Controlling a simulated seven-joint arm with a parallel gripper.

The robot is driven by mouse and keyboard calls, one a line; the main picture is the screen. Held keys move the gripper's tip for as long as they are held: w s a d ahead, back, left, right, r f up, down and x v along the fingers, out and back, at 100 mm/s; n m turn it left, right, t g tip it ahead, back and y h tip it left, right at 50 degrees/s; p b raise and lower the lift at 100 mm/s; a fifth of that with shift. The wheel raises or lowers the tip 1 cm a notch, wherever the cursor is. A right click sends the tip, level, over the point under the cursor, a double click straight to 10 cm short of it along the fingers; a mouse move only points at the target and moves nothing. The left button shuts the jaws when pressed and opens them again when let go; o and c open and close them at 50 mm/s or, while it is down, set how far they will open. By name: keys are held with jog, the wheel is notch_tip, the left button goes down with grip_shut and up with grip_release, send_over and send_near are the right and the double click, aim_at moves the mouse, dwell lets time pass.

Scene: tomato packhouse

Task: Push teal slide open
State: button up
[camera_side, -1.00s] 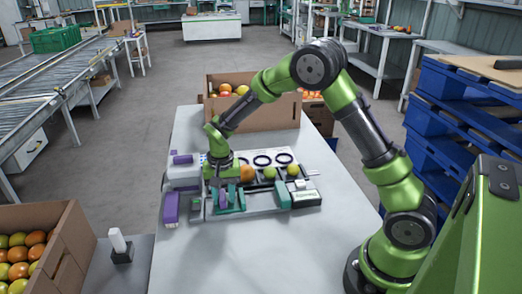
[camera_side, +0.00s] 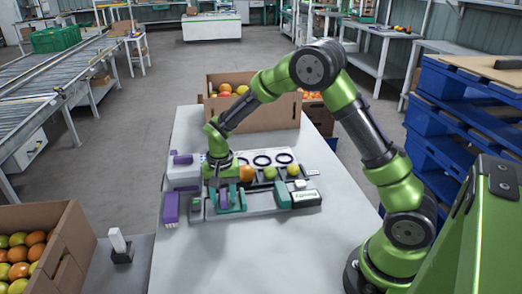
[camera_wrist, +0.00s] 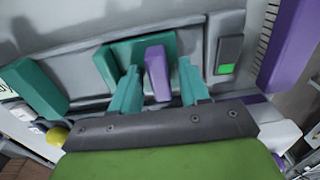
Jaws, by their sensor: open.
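A teal piece (camera_wrist: 108,66) on the grey panel lies behind my fingers in the wrist view. A purple upright tab (camera_wrist: 157,72) stands in front of it, between my two teal fingers. My gripper (camera_wrist: 158,88) is open around the tab, with visible gaps on both sides. In the side view my gripper (camera_side: 226,200) is low over the front of the panel, and the tab is small there. A second teal block (camera_wrist: 38,88) is at the left in the wrist view; it also shows in the side view (camera_side: 283,195). I cannot tell which teal part is the slide.
A dark switch with a green light (camera_wrist: 228,55) and a larger purple block (camera_wrist: 290,45) are right of my fingers in the wrist view. An orange fruit (camera_side: 247,173) and dark rings stand close behind my gripper. The table's (camera_side: 240,255) front is clear.

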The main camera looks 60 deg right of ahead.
aim_at(222, 194)
jog(key=shift+d+f, duration=0.2)
jog(key=shift+f, duration=0.4)
jog(key=shift+a+r, duration=0.2)
jog(key=shift+r, duration=2.25)
notch_tip(222, 194, up, 7)
jog(key=shift+w, duration=0.1)
